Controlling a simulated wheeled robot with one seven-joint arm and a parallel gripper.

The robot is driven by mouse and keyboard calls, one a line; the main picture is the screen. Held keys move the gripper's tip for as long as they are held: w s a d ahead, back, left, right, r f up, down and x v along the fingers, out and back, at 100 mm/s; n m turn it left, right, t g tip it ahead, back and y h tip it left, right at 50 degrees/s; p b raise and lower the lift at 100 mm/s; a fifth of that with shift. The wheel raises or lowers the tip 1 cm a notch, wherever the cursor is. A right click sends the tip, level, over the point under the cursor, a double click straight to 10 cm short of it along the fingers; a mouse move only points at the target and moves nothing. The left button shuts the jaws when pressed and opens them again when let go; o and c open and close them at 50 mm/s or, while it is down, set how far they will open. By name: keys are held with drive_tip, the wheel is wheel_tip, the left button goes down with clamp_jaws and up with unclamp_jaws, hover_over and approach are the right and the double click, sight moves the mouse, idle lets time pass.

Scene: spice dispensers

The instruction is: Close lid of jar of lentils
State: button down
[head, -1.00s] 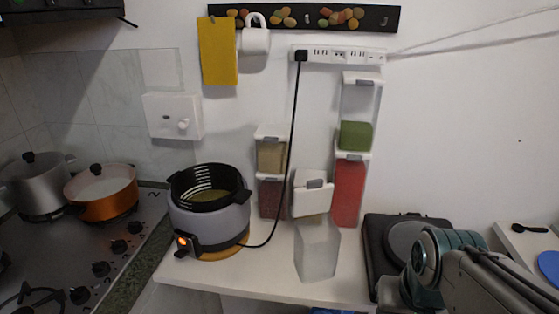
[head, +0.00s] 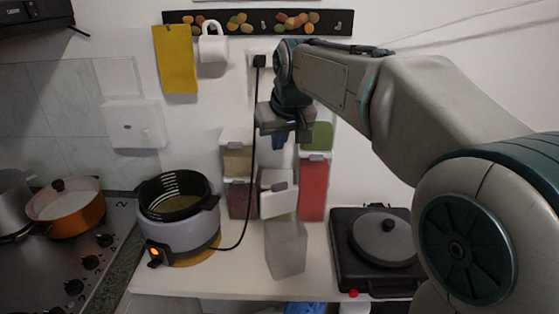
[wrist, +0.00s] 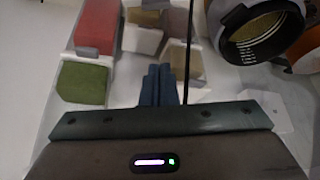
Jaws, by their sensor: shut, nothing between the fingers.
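A frosted jar (head: 286,248) stands at the front of the counter group. Its white lid (head: 279,196) with a grey latch is tilted up, facing the camera. Behind it are stacked dispensers: a tan-filled one (head: 237,158) over a dark red one (head: 241,199) at left, and a green-filled one (head: 320,135) over a red one (head: 313,190) at right. No label shows which holds lentils. My gripper (head: 279,142) is shut and empty, pointing down above the tilted lid. In the wrist view its blue fingers (wrist: 159,86) are together, beside the green block (wrist: 82,82).
A black power cord (head: 249,170) hangs just left of my gripper down to the cooker (head: 180,225). A yellow cloth (head: 176,60) and a white mug (head: 213,50) hang on the wall above.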

drive_tip(key=p, duration=0.1)
hover_over(279, 200)
drive_tip(key=w+a, duration=0.2)
drive_tip(key=w, duration=0.3)
wheel_tip(279, 200, down, 9)
drive_tip(key=s, duration=0.1)
drive_tip(key=s+d, duration=0.2)
drive_tip(key=shift+s+f+p, duration=0.1)
drive_tip(key=shift+s+p, duration=0.2)
drive_tip(key=shift+s, duration=0.1)
drive_tip(key=shift+d+b, duration=0.1)
drive_tip(key=shift+b, duration=0.25)
